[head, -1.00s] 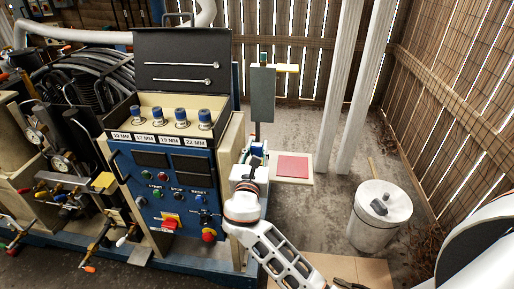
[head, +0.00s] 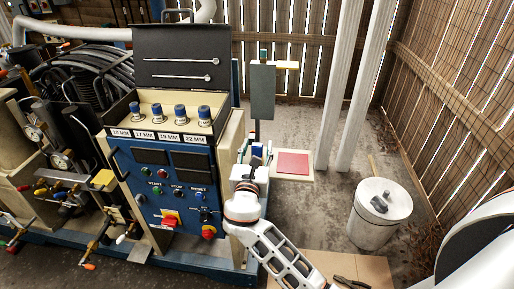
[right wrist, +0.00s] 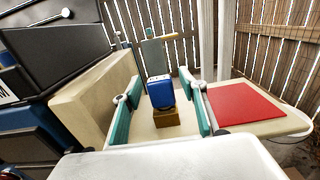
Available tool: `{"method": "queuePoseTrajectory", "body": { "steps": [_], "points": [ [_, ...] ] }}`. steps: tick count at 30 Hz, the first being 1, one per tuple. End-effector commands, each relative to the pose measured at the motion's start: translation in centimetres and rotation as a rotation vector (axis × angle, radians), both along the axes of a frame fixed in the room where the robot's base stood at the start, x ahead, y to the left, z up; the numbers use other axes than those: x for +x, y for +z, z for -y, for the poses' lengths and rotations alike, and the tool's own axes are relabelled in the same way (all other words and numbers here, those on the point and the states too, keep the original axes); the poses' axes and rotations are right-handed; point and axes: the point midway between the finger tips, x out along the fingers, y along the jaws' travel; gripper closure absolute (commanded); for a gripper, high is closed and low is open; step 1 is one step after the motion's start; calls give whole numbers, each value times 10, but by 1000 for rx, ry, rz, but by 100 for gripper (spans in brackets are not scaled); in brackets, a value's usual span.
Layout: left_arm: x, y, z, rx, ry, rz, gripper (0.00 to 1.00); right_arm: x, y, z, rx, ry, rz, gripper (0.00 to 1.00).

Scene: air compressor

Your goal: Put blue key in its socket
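A blue block-shaped piece (right wrist: 160,91), which looks like the blue key, stands upright on a brass-coloured base (right wrist: 167,117) in the right wrist view. It also shows small in the head view (head: 257,150), just beyond my right gripper (head: 253,160). In the right wrist view my right gripper (right wrist: 158,112) is open, with one teal finger pad on each side of the blue piece and gaps between. I cannot tell which opening is its socket. My left gripper is not in view.
The blue control panel (head: 150,215) with labelled blue-topped sockets (head: 180,115) stands left of my right arm. A red pad (head: 293,163) lies on the pale shelf to the right. A white lidded bin (head: 375,228) stands on the floor further right.

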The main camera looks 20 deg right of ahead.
Motion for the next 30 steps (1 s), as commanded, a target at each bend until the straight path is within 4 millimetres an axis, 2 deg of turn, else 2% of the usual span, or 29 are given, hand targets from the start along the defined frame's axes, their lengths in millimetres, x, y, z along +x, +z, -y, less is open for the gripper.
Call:
{"method": "queuePoseTrajectory", "body": {
  "steps": [11, 24, 30],
  "points": [
    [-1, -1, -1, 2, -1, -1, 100, -3, 0, -2, 1, 1, 0, 57],
    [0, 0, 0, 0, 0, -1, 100, -56, 0, -34, 2, 1, -1, 57],
    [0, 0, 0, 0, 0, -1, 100, -64, 1, -39, -1, 0, 1, 57]
  ]
}}
